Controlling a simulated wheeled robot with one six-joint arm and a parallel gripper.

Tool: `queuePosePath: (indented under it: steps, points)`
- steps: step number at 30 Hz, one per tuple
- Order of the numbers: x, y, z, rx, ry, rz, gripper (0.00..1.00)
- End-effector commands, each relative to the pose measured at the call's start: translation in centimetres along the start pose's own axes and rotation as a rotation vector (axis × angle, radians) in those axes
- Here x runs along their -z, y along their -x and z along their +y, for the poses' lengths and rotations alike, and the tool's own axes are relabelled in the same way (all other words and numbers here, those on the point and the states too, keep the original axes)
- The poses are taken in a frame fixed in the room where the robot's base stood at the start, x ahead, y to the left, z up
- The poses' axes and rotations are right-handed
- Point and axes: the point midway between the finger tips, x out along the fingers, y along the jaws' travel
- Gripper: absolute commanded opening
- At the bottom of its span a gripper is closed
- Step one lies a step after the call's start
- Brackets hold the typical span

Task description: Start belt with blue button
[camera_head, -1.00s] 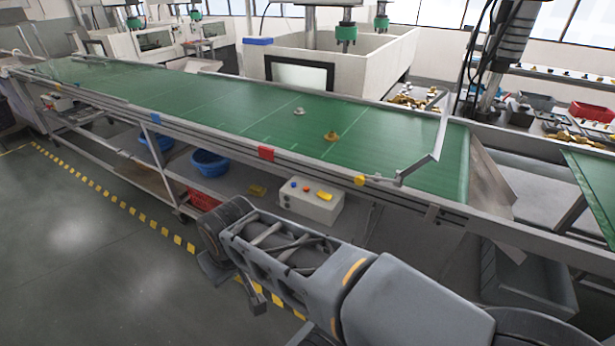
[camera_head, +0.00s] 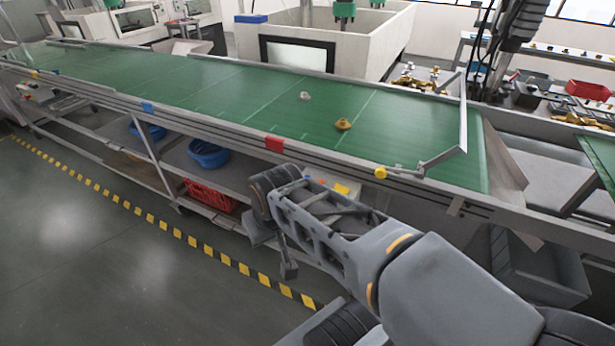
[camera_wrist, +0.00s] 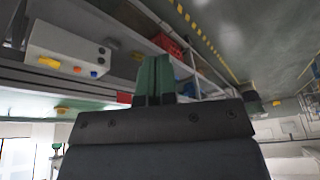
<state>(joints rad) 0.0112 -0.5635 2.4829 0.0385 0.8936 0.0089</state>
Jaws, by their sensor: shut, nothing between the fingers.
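The control box (camera_wrist: 68,48) is at the upper left of the wrist view, which looks upside down. On it are a blue button (camera_wrist: 93,74), an orange-red button (camera_wrist: 77,70) and a yellow block (camera_wrist: 48,63). In the head view my arm hides most of the box; its yellow block (camera_head: 341,189) shows. My gripper (camera_wrist: 154,62) has its green fingers together, empty, apart from the box and to the right of it in the wrist view. The green belt (camera_head: 220,92) carries a grey part (camera_head: 304,96) and a brass part (camera_head: 343,124).
The belt's front rail has a red block (camera_head: 274,144), a yellow knob (camera_head: 380,172) and a blue block (camera_head: 148,107). Below are a blue basin (camera_head: 208,153) and a red crate (camera_head: 212,197). A grey bin (camera_head: 540,268) stands at right. Floor at left is clear.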

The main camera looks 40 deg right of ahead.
Motion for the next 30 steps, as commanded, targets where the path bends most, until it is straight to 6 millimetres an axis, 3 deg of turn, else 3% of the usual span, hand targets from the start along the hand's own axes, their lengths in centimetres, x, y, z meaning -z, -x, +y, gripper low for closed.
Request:
queuePosePath:
  steps: [5, 8, 12, 15, 19, 24, 30]
  points:
    - [5.5, 0.5, 0.7, 0.115, -0.316, -0.022, 0.00]
    - [10.3, 0.0, 2.3, 0.211, -0.614, -0.024, 0.00]
    - [16.8, -1.9, 7.2, 0.335, -1.068, -0.003, 0.00]
    - [20.0, -3.8, 11.7, 0.405, -1.365, 0.023, 0.00]
    - [22.2, -6.1, 17.3, 0.473, -1.677, 0.060, 0.00]
    - [23.0, -8.5, 22.6, 0.527, -1.949, 0.100, 0.00]
    - [23.0, -9.8, 25.6, 0.557, -2.092, 0.128, 0.00]
